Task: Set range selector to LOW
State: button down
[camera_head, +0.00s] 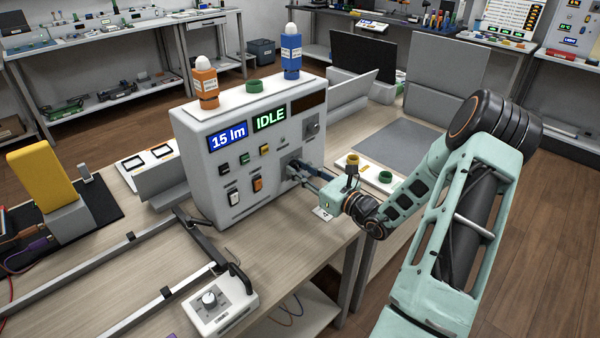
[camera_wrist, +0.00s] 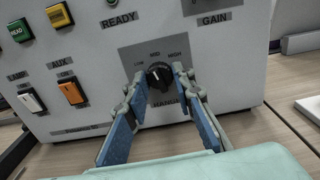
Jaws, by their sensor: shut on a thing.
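In the head view my gripper (camera_head: 296,171) reaches the lower right of the instrument's front panel (camera_head: 222,171) and hides the knob.
The panel's displays (camera_head: 227,136) read "15 lm" and "IDLE". A GAIN plate (camera_wrist: 206,5) lies above the selector. Orange (camera_wrist: 71,92) and white (camera_wrist: 31,101) rocker switches sit to its left. A corded box with a dial (camera_head: 216,300) stands at the table's front.

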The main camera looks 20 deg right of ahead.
jog(key=n+b, duration=0.2)
jog(key=n, duration=0.1)
jog(key=shift+f+n, duration=0.2)
jog(key=shift+n, duration=0.1)
jog(key=shift+r+n+b, duration=0.15)
jog(key=shift+n+b, duration=1.65)
jog(key=shift+b, duration=0.1)
jog(key=c, duration=1.6)
grip_release()
jog(key=v, duration=1.2)
jog(key=shift+r, duration=0.1)
